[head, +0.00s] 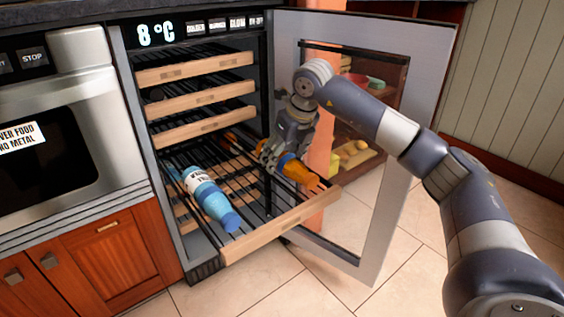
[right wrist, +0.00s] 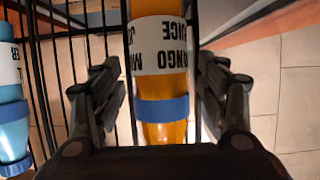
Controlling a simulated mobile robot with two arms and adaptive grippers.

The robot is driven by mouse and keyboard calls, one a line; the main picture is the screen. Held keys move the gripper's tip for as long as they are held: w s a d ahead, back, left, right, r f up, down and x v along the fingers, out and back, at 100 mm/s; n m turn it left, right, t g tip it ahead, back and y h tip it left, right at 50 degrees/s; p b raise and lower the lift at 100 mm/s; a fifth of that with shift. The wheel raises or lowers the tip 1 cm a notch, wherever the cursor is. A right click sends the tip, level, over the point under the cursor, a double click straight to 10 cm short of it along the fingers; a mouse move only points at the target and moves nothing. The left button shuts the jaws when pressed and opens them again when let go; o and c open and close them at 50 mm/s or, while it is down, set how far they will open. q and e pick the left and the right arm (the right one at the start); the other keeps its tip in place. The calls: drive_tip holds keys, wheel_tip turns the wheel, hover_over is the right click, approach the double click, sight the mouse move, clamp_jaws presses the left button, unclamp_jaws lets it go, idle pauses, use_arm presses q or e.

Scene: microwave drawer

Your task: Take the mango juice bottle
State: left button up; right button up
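The orange mango juice bottle (head: 301,171) lies on its side on a pulled-out wire rack with a wooden front. In the right wrist view the bottle (right wrist: 161,105) has a white label reading "MANGO" and a blue band. My right gripper (head: 272,155) is over the bottle in the rack. In the right wrist view its two fingers (right wrist: 158,95) stand on either side of the bottle, with visible gaps, so it is open. Part of the bottle is hidden behind the gripper in the head view. My left gripper is not in view.
A light blue bottle (head: 211,198) lies on the same rack to the left. The rack's wooden front (head: 281,224) sticks out of the cooler. The cooler's glass door (head: 386,222) stands open on the right, behind my right arm. Other racks (head: 197,97) are above.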

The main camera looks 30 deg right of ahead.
drive_tip(key=c, duration=0.9)
drive_tip(key=shift+c, duration=0.6)
drive_tip(key=shift+r, duration=0.2)
